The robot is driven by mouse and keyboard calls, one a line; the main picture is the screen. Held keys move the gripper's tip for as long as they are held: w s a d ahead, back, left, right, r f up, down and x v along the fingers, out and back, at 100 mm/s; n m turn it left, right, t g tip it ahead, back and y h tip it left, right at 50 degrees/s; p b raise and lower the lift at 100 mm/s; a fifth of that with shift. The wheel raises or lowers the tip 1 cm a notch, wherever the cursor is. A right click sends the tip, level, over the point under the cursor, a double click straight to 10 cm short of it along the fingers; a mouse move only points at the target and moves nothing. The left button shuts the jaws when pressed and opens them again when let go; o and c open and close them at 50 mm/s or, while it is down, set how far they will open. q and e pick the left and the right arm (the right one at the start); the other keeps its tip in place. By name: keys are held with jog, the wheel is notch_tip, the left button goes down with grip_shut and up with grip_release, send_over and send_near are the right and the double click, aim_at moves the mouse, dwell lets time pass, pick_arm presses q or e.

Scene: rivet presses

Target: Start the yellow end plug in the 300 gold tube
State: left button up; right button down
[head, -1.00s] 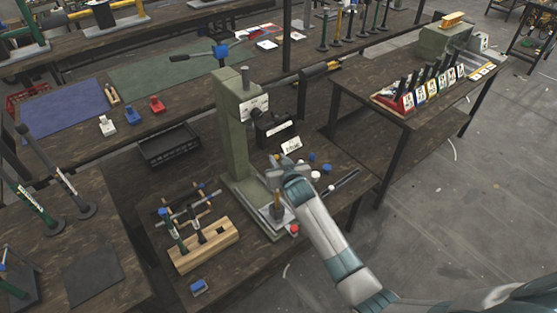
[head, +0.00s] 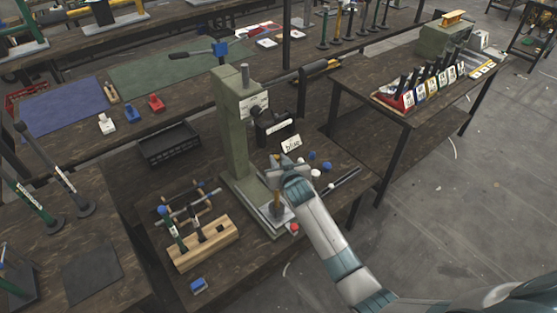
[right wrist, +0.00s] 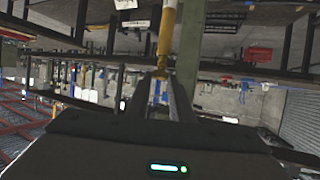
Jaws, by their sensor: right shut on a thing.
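The gold tube (head: 277,204) stands upright on the base of the green press (head: 233,140). My right gripper (head: 273,174) is just above the tube, with its arm coming in from the lower right. In the right wrist view the gripper (right wrist: 161,88) is shut on a small yellow piece, the end plug (right wrist: 161,73). The gold tube (right wrist: 167,28) runs on from the plug in line with it. The plug is at the tube's end and looks close to or touching it; I cannot tell whether it is inside. My left gripper is not in view.
Loose blue (head: 326,167), white (head: 316,173) and red (head: 294,229) caps lie around my right gripper. A black tray (head: 168,144) and a small sign (head: 291,144) are also on the bench.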

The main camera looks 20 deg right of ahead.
jog(key=shift+f+b, duration=0.45)
jog(key=shift+f, duration=0.25)
jog(key=c, duration=1.5)
grip_release()
jog(key=shift+s, duration=0.15)
jog(key=b+v, duration=0.3)
jog(key=v, duration=1.4)
jog(key=shift+a+r, duration=0.1)
